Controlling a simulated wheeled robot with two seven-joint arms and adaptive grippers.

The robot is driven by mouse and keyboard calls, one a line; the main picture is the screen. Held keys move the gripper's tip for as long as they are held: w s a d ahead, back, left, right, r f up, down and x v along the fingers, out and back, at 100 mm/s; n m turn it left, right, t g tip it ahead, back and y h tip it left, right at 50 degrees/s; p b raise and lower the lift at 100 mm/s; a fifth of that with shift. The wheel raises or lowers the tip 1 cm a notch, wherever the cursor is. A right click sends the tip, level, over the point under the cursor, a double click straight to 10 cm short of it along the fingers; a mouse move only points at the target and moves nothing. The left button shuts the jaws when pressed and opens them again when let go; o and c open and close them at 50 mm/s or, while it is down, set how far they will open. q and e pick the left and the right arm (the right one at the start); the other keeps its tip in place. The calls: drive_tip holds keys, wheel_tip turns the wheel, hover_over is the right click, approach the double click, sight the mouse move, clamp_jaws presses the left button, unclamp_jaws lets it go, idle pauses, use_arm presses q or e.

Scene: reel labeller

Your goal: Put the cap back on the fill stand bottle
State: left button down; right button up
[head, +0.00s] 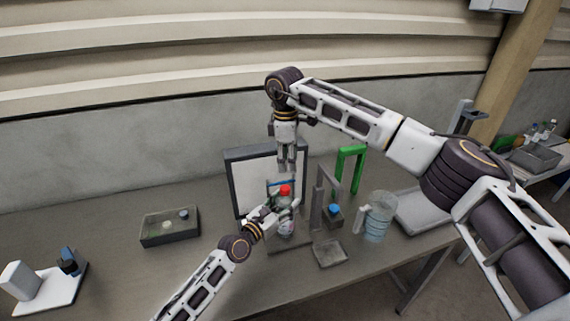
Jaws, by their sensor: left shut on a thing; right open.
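A bottle (286,227) stands upright on a dark base in the head view, with a red cap (285,190) at its top. Whether the cap is seated or only resting there is too small to tell. My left gripper (284,212) is shut on the bottle from the front left and hides part of its side. My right gripper (287,168) points down, open, just above the red cap. A small gap seems to separate its fingertips from the cap.
A white panel in a dark frame (240,190) stands behind the bottle. To the right are a grey stand (319,205), a blue-topped item (334,210), a clear jug (377,222) and a green arch (361,158).

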drive_tip(key=n, duration=0.7)
drive_tip(key=shift+s+f, duration=0.15)
drive_tip(key=n, duration=0.7)
drive_tip(key=shift+s+f, duration=0.1)
drive_tip(key=shift+f, duration=0.1)
drive_tip(key=n, duration=0.6)
drive_tip(key=shift+s+a+f+n, duration=0.1)
drive_tip(key=shift+a+n, duration=0.05)
drive_tip(key=shift+n, duration=0.25)
drive_tip(key=n, duration=0.3)
drive_tip(key=shift+n, duration=0.4)
drive_tip(key=n, duration=0.3)
drive_tip(key=shift+s+a+n+g, duration=0.1)
drive_tip(key=shift+n+g, duration=0.2)
drive_tip(key=shift+n, duration=0.1)
drive_tip(key=n, duration=0.5)
drive_tip(key=shift+a, duration=0.1)
drive_tip(key=n, duration=0.5)
drive_tip(key=shift+s+n, duration=0.1)
drive_tip(key=shift+n, duration=0.3)
drive_tip(key=n, duration=1)
